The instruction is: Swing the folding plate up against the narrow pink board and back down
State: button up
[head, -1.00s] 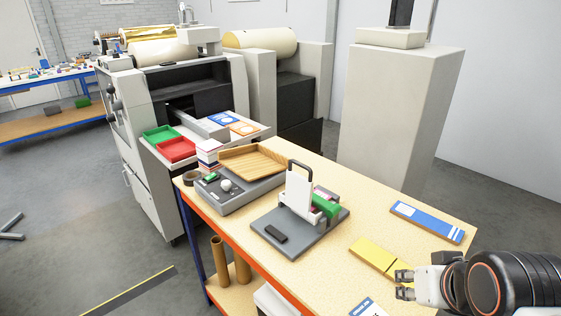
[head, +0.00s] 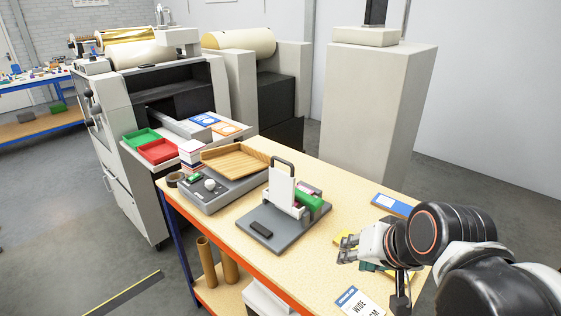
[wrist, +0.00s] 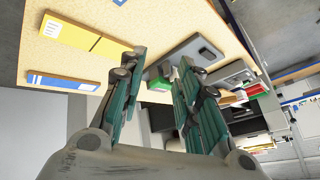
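The folding plate (head: 282,188) is a white upright panel with a dark handle loop on top.
A yellow board (wrist: 85,37) and a blue-and-white board (wrist: 62,80) lie on the table (head: 240,235). A wooden tray (head: 235,158) and a grey unit (head: 212,200) stand left of the plate. A machine (head: 125,135) stands behind.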

jog(key=w+a+m+y, duration=0.3)
jog(key=w+m, duration=0.3)
jog(key=w, duration=0.1)
jog(key=m+t+y+b, duration=0.1)
jog(key=m+t+y, duration=0.6)
jog(key=m, duration=0.9)
send_near(276, 158)
jog(key=shift+g+y, duration=0.5)
jog(key=shift+g, duration=0.1)
jog(key=b+x, duration=0.1)
jog(key=x, duration=0.2)
jog(key=b+x, duration=0.1)
jog(key=x, duration=0.1)
jog(key=w+d+b+x, duration=0.1)
jog(key=x, duration=0.2)
jog(key=shift+w+a+f, duration=0.1)
jog(key=shift+w+a, duration=0.15)
